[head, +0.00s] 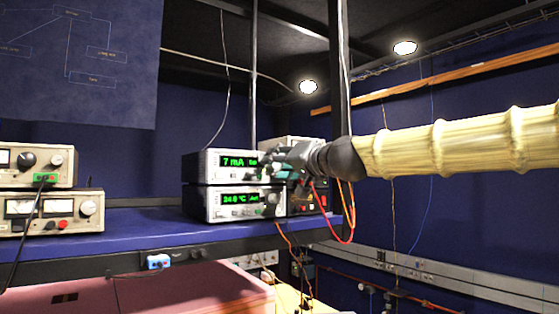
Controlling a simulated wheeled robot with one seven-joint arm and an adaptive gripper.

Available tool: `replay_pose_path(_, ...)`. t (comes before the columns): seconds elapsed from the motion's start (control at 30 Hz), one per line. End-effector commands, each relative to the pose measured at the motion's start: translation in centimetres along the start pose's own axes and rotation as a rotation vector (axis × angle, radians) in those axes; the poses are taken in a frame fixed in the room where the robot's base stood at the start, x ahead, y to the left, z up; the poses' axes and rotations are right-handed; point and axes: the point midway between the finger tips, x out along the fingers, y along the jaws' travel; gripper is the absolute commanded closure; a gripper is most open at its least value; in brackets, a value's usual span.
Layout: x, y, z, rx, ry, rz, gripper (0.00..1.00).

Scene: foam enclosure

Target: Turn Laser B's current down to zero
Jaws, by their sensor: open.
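A stacked pair of silver instruments stands on the blue shelf. The upper one (208,166) shows a green "7 mA" readout, and the lower one (211,204) shows a green readout that looks like 24.0 °C. No Laser B label can be read. My gripper (268,161) is open at the right end of the upper instrument's front, beside its readout. It covers that part of the panel, so the current knob is hidden. I cannot tell whether the fingers touch or surround it. My arm reaches in from the right.
More bench instruments (55,208) with knobs and meters stand at the left of the blue shelf (140,228). Red and orange cables (347,225) hang just below my wrist. A dark upright post (340,80) stands close behind my arm. A pink box (190,290) sits below the shelf.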

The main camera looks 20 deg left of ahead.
Motion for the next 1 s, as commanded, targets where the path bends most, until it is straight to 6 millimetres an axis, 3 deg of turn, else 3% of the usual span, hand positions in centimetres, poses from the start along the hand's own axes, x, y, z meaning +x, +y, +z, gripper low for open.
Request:
replay_pose_path(0.27, 0.09, 0.00, 0.00, 0.000, 0.001, 0.000, 0.56)
replay_pose_path(0.5, 0.09, 0.00, -0.01, 0.000, 0.001, 0.000, 1.00)
replay_pose_path(1.0, 0.07, 0.09, 0.12, -0.103, 0.001, 0.002, 1.00)
